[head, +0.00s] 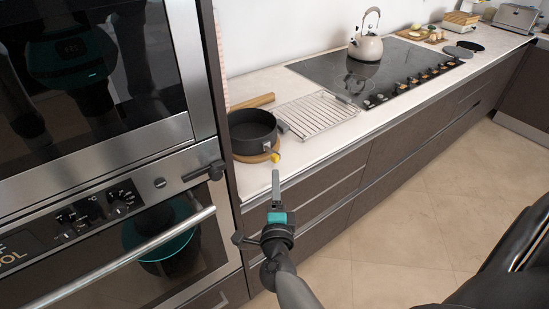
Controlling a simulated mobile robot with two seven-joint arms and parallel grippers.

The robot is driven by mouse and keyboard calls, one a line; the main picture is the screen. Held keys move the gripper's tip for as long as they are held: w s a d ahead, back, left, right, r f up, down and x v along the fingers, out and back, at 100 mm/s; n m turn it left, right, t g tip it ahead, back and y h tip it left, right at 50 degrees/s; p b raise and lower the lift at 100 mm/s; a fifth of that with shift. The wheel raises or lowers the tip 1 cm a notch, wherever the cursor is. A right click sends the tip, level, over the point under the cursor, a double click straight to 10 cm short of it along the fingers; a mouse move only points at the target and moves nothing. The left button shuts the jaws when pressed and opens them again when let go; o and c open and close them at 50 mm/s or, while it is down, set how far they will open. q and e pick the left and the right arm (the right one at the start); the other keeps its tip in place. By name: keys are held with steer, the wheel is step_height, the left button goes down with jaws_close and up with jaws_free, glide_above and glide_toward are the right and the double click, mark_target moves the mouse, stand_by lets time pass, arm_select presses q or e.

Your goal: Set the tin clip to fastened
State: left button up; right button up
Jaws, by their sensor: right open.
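A dark round tin (252,132) stands on a round wooden board near the front left end of the white counter. A small clip (270,149) with a yellow end shows at the tin's front right side. It is too small to tell whether the clip lies closed against the wall. My right gripper (276,189) is open and empty, just in front of the counter edge and below the tin in the picture. It points up toward the tin and appears apart from it. My left gripper is not in view.
Stacked ovens with a long bar handle (125,262) fill the left side, close to the tin. A wire rack (314,114) lies right of the tin, with a wooden rolling pin (253,102) behind. A kettle (366,47) stands on the hob (385,73). The floor is clear.

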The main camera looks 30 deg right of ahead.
mark_target(275, 162)
steer(key=b+x, duration=0.1)
steer(key=x, duration=0.9)
steer(key=shift+w+d, duration=0.1)
steer(key=shift+w, duration=0.1)
jaws_close()
